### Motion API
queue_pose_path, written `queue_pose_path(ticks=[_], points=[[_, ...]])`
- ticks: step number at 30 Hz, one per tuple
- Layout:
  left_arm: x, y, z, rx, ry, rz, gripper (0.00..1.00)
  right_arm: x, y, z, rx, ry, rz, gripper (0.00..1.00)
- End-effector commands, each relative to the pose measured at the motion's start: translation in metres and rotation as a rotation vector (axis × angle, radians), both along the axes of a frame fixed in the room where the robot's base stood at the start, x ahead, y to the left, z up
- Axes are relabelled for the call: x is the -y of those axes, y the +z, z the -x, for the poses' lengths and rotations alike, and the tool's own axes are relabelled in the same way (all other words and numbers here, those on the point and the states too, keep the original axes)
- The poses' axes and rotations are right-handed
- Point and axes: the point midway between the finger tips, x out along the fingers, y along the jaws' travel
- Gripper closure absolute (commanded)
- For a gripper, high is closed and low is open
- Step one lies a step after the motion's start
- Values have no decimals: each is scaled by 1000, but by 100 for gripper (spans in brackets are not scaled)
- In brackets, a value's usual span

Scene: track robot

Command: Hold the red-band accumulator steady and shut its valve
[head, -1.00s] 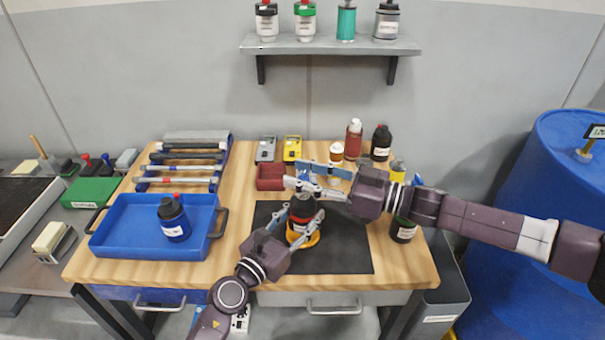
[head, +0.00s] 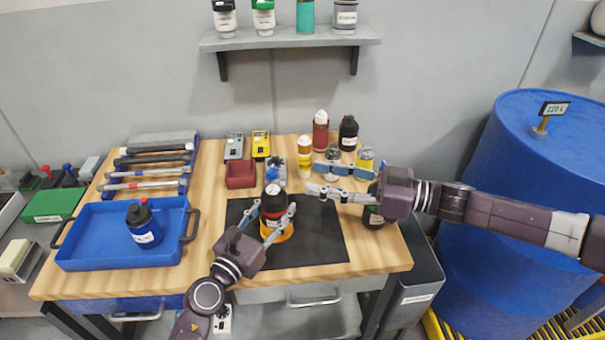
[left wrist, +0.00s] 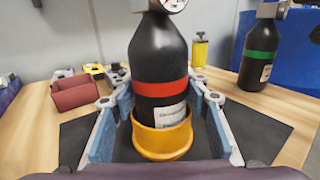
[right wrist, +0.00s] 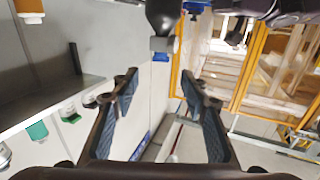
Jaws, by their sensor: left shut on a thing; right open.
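The red-band accumulator (head: 273,203), a black bottle, stands upright in an orange-yellow ring holder (head: 280,234) on the dark mat. The left wrist view shows its red band (left wrist: 160,88), white label and the lower part of a gauge (left wrist: 174,4); its top is cut off there. My left gripper (head: 271,212) is shut on the bottle low down, one finger on each side. My right gripper (head: 316,177) is open and empty, to the right of the bottle's top and apart from it.
A green-band bottle (left wrist: 260,55) stands at the mat's right, partly behind my right arm in the head view. Several bottles stand behind. A blue tray (head: 85,245) with a blue bottle (head: 143,224) is at the left. A shelf (head: 290,40) hangs above. The mat's front right is clear.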

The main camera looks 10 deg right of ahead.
Motion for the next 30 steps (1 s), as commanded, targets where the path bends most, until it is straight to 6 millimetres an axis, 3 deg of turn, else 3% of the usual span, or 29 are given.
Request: queue_pose_path(ticks=[7, 16, 20, 23, 30], points=[[-1, 0, 0, 1, 2, -1, 96, 7, 0, 3, 1, 1, 0, 59], [-1, 0, -1, 1, 2, -1, 96, -1, 6, 3, 25, 26, -3, 64], [-1, 0, 0, 1, 2, -1, 96, -25, 18, 0, 132, 124, 37, 64], [-1, 0, 0, 0, 2, 0, 96, -54, 29, -2, 261, 251, 101, 64], [-1, 0, 0, 0, 2, 0, 96, -114, 39, -1, 556, 605, 356, 64]])
